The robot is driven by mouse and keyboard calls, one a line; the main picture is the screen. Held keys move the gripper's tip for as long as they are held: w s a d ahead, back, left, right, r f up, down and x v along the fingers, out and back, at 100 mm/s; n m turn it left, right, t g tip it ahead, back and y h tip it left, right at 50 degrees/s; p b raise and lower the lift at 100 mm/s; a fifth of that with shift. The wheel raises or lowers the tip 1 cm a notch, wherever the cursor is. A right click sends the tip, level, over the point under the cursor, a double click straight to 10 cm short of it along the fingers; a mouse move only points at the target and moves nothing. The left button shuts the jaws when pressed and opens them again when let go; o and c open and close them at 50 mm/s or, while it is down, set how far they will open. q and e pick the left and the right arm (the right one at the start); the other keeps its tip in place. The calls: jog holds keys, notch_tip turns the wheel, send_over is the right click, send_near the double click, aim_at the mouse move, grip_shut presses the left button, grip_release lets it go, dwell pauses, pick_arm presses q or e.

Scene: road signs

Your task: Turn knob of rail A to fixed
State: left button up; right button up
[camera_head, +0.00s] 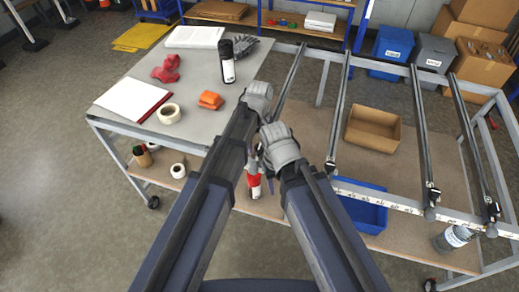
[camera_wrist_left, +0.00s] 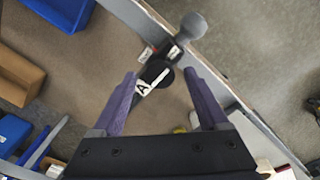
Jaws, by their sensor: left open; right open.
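In the left wrist view the end of rail A shows a dark clamp part with a white plate lettered A (camera_wrist_left: 149,82). A grey round-headed knob (camera_wrist_left: 193,26) sticks out beyond the pale frame edge. Small red and white labels lie by its stem, too small to read. My left gripper (camera_wrist_left: 160,76) is open, its two purple fingers on either side of the A plate, with no clear contact. The knob is beyond the fingertips. In the head view my arms hide this rail end, and both gripper fingertips are not clearly visible there.
Other rails (camera_head: 420,130) cross the frame at right, with knobs (camera_head: 431,213) at their near ends. A brown box (camera_head: 372,129) and a blue bin (camera_head: 362,211) sit below. The grey table (camera_head: 205,72) at left holds tape, a black can and orange items.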

pick_arm(q)
jog(key=shift+f, duration=0.15)
jog(key=shift+c, duration=0.2)
grip_shut()
dwell(0.4)
